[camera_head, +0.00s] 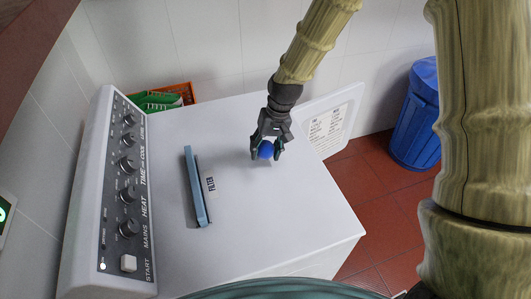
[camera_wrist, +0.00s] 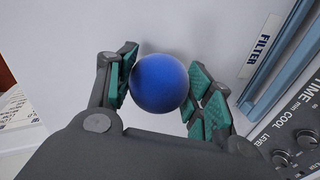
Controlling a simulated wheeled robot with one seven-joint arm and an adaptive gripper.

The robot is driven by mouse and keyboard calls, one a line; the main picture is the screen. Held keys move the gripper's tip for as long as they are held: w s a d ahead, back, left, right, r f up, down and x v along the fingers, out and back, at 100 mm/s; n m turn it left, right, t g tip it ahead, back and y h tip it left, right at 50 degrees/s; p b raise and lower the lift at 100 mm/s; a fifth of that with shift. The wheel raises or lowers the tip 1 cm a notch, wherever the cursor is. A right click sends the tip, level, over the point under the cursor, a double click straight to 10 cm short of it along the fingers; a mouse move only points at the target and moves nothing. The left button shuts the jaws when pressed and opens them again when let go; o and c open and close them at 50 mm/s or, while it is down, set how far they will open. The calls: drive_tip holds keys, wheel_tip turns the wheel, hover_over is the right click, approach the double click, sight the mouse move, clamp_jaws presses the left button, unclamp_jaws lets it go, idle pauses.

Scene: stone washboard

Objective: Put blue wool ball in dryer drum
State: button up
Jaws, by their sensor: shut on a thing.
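The blue wool ball (camera_head: 266,150) is held between the fingers of my gripper (camera_head: 266,148), over the white dryer top (camera_head: 270,205). In the wrist view the ball (camera_wrist: 160,83) sits between the green-padded fingertips of my gripper (camera_wrist: 165,92). I cannot tell how far the ball is above the surface. The dryer door (camera_head: 331,122) stands open beyond the dryer's right side, with a printed label on its face. The drum opening is hidden from both views.
A control panel with knobs (camera_head: 128,190) rises along the dryer's left side. A blue-grey filter handle (camera_head: 197,187) stands out of the top. An orange crate (camera_head: 178,92) with green cloth is behind. A blue bin (camera_head: 415,125) stands on the red tiled floor (camera_head: 385,205).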

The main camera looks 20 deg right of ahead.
drive_tip(key=shift+d+p+x, duration=0.15)
drive_tip(key=shift+p+x, duration=0.1)
drive_tip(key=shift+x, duration=0.4)
drive_tip(key=shift+d+p+x, duration=0.15)
drive_tip(key=shift+p+x, duration=0.1)
drive_tip(key=shift+x, duration=0.35)
drive_tip(key=shift+s+f, duration=0.1)
drive_tip(key=shift+f, duration=0.15)
drive_tip(key=o, duration=0.9)
drive_tip(key=shift+r, duration=0.1)
